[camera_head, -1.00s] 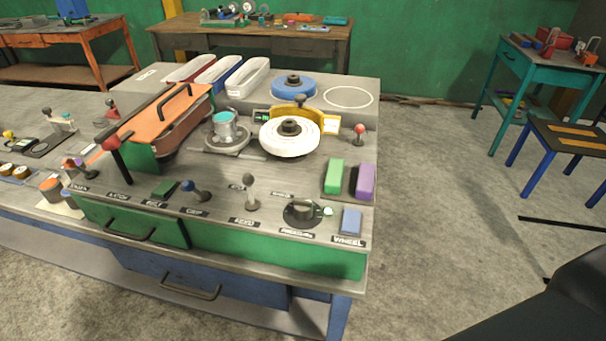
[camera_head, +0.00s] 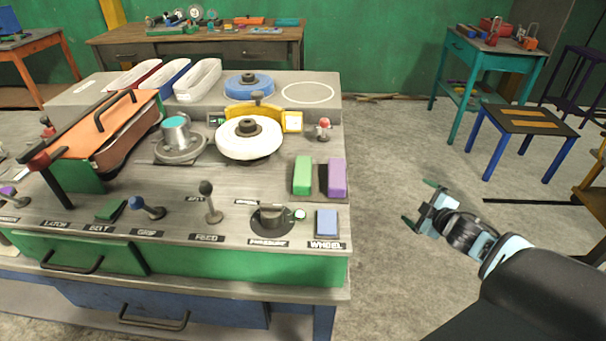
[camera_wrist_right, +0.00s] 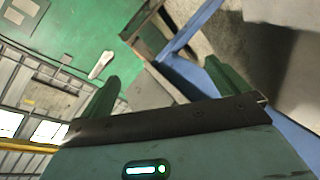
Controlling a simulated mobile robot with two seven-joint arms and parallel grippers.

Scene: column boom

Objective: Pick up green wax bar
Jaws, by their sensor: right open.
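The green wax bar (camera_head: 302,175) stands on the right part of the workbench top, left of a purple bar (camera_head: 337,177). The two bars sit close together on a dark pad. My right gripper (camera_head: 420,206) is open and empty, over the floor to the right of the bench and well apart from the green bar. In the right wrist view its two green fingers (camera_wrist_right: 112,90) are spread with nothing between them. The green bar cannot be made out in that view. My left gripper is not in view.
The bench (camera_head: 190,215) holds a white wheel (camera_head: 249,146), a red-topped lever (camera_head: 323,129), a grey-knobbed lever (camera_head: 209,202) and a blue block (camera_head: 327,222) near the green bar. A blue-legged stool (camera_head: 520,125) stands to the right. The floor between is clear.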

